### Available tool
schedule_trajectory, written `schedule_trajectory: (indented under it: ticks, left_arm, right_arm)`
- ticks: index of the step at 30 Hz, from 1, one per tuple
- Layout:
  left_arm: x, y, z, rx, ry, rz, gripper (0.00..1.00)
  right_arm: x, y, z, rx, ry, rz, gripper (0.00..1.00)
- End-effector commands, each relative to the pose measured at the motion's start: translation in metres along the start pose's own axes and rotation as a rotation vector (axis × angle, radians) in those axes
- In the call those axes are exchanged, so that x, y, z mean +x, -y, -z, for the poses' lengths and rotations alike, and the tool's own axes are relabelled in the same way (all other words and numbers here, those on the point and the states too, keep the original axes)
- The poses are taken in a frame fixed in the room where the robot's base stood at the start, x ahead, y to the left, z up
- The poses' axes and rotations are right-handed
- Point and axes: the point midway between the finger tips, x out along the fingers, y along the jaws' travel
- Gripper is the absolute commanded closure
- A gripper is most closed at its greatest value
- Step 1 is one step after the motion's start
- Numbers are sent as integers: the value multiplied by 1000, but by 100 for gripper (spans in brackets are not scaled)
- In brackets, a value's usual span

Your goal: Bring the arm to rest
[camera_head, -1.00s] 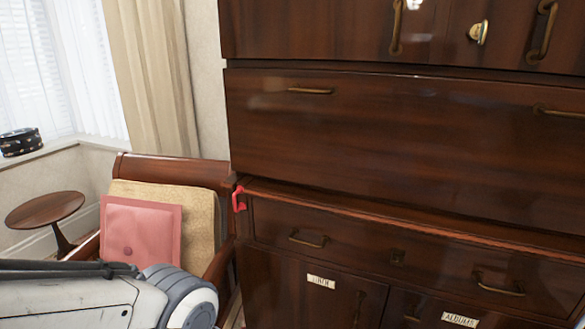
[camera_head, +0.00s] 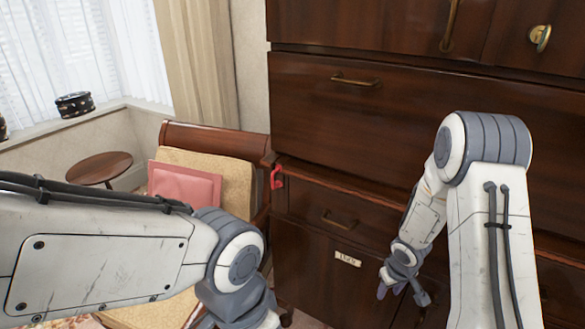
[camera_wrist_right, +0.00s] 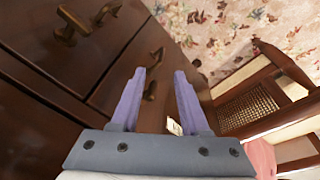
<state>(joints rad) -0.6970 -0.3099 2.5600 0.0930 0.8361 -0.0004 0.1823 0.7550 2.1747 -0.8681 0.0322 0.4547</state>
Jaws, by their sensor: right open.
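My right arm comes in from the right in the head view and bends at a raised elbow. Its gripper (camera_head: 402,292) hangs low in front of the dark wooden cabinet (camera_head: 365,120). In the right wrist view the two purple fingers of the right gripper (camera_wrist_right: 159,75) are apart, with nothing between them. Cabinet handles and drawer fronts lie behind the fingers there. My left arm (camera_head: 110,250) crosses the lower left and bends down at its joint. The left gripper is out of sight.
A small red object (camera_head: 277,178) sits at the cabinet's front left corner. A wooden chair with a pink cushion (camera_head: 185,186) stands left of the cabinet. A round side table (camera_head: 99,167) is farther left. A dark patterned box (camera_head: 74,104) rests on the windowsill.

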Motion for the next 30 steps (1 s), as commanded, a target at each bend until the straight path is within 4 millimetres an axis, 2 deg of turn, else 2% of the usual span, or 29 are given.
schedule_trajectory:
  ticks: [1,4,7,11,15,18,21,25,30]
  left_arm:
    - [-7,0,0,0,0,0,50]
    - [-13,-1,1,0,0,0,50]
    - [-20,-1,1,0,0,0,50]
    - [-28,-2,2,0,0,0,50]
    - [-35,-2,2,0,0,0,50]
    - [-39,-3,2,0,0,0,50]
    - [-41,-3,2,0,0,0,50]
    - [-41,-3,2,0,0,0,50]
    - [-41,-3,2,0,0,0,50]
  right_arm:
    - [-38,17,14,-39,-9,-30,55]
    - [-96,51,20,-84,-5,-64,55]
    - [-151,90,13,-128,1,-67,55]
    - [-216,143,-17,-193,16,-25,55]
    - [-271,190,-67,-277,46,65,55]
    - [-297,213,-100,-335,70,132,55]
    - [-312,226,-125,-376,91,182,55]
    - [-320,233,-139,-400,105,212,55]
    - [-320,234,-140,-401,107,215,55]
